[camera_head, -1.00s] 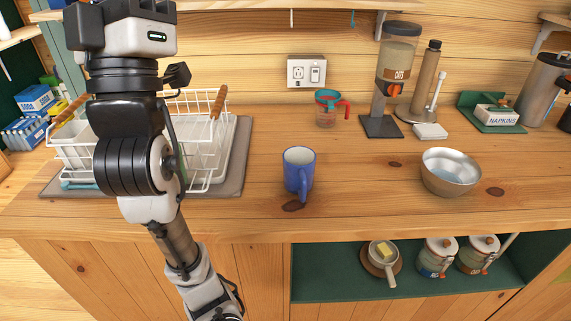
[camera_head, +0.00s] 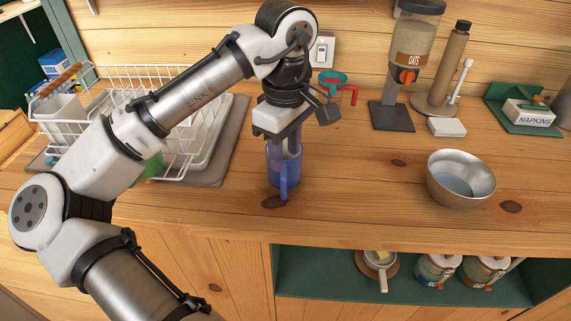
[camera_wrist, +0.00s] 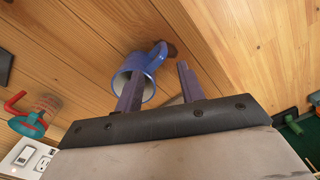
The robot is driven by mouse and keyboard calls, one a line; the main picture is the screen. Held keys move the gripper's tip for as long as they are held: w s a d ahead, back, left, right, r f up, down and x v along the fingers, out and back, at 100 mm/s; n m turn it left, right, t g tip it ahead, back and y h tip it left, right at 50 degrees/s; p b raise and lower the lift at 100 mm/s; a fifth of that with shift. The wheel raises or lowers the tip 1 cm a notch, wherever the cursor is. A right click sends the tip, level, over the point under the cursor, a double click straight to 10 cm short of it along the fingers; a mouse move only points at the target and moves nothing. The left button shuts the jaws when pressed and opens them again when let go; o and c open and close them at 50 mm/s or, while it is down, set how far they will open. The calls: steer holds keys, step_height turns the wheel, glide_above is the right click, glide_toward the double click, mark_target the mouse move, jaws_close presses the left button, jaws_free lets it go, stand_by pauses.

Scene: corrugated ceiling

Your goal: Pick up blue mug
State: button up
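The blue mug (camera_head: 283,178) stands upright on the wooden counter, with its handle toward the counter's front edge. My gripper (camera_head: 284,148) points down over the mug, and its fingers overlap the mug's rim in the head view. In the wrist view, my gripper (camera_wrist: 161,68) is open with a gap between its fingers. One finger crosses the opening of the blue mug (camera_wrist: 124,78), and the other is to the right, beyond the handle. I cannot tell how deep the fingertips reach or whether they touch the mug.
A metal bowl (camera_head: 459,184) stands to the right on the counter (camera_head: 375,205). A red and teal measuring cup (camera_head: 334,82) and an oats dispenser (camera_head: 414,55) are behind. A white dish rack (camera_head: 186,130) is at left. The counter between mug and bowl is clear.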

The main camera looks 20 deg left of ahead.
mark_target(286, 190)
step_height(286, 190, down, 11)
steer(key=shift+d+f+p, duration=0.1)
steer(key=shift+p, duration=0.3)
jaws_close()
stand_by(0.4)
